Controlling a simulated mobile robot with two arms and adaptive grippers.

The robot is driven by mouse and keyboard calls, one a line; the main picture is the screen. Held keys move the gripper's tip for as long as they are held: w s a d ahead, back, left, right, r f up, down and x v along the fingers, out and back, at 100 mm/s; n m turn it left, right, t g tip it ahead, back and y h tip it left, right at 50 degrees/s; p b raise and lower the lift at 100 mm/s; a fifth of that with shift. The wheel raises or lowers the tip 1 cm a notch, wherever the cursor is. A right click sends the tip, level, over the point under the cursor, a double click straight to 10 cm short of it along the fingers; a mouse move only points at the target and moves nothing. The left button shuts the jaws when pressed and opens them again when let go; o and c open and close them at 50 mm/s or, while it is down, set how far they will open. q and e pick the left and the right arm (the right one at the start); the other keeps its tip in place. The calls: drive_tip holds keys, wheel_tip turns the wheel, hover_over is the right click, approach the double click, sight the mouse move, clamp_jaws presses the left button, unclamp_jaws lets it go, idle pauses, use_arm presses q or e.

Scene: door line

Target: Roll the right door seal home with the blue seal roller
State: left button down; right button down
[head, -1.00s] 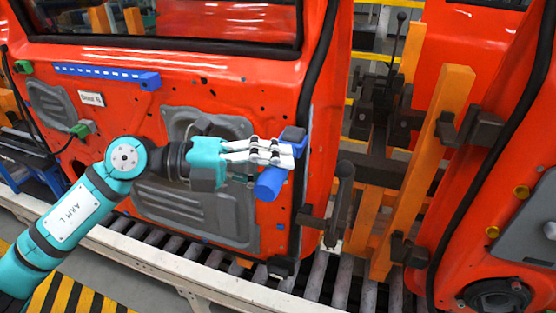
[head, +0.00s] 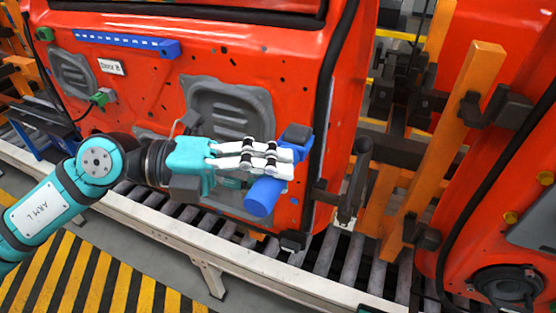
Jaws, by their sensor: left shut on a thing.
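My left gripper (head: 284,162) is shut on the blue seal roller (head: 263,197). Its thick blue handle end hangs below the fingers and its darker blue head (head: 297,136) shows above them; the middle is hidden by the fingers. The roller is in front of the lower right part of the red door (head: 240,65), just left of the black door seal (head: 325,85) running down that door's right edge. I see no clear contact between roller and seal. Another black seal (head: 482,186) runs down the red door at the right. My right gripper is not in view.
A dark bracket (head: 357,190) and orange posts (head: 440,150) stand between the two doors. A roller conveyor with a pale rail (head: 235,258) runs below. A blue perforated strip (head: 120,40) and a small white label (head: 111,67) are on the door. Striped floor lies front left.

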sight(254, 201)
use_arm(q)
drive_tip(key=s, duration=0.1)
drive_tip(key=s+a+b, duration=0.1)
drive_tip(key=s, duration=0.1)
drive_tip(key=shift+s+a+f, duration=0.1)
drive_tip(key=shift+s, duration=0.1)
drive_tip(key=shift+s+a, duration=0.25)
drive_tip(key=shift+s, duration=0.5)
drive_tip(key=shift+w, duration=0.1)
